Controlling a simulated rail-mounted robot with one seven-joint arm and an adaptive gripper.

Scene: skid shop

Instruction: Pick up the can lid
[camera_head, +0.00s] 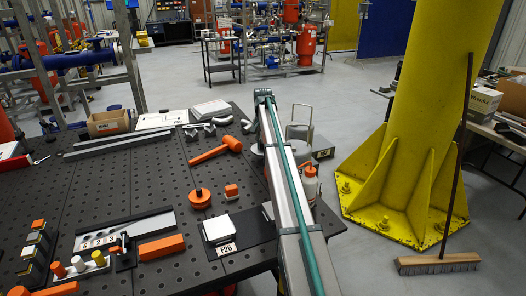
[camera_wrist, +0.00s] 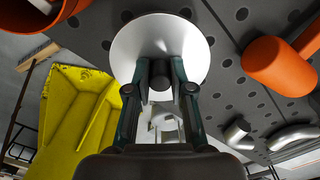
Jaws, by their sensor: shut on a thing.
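The can lid (camera_wrist: 135,48) is a round, pale metal disc at the top middle of the wrist view. A dark knob (camera_wrist: 160,74) stands at its middle. My gripper (camera_wrist: 161,84) has its two fingers on either side of this knob and is shut on it. Whether the lid touches anything behind it cannot be told.
An orange mallet (camera_head: 216,149) and metal pipe elbows (camera_head: 222,121) lie on the dark perforated table (camera_head: 150,190). An orange-topped bottle (camera_head: 309,187) stands right of my arm.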

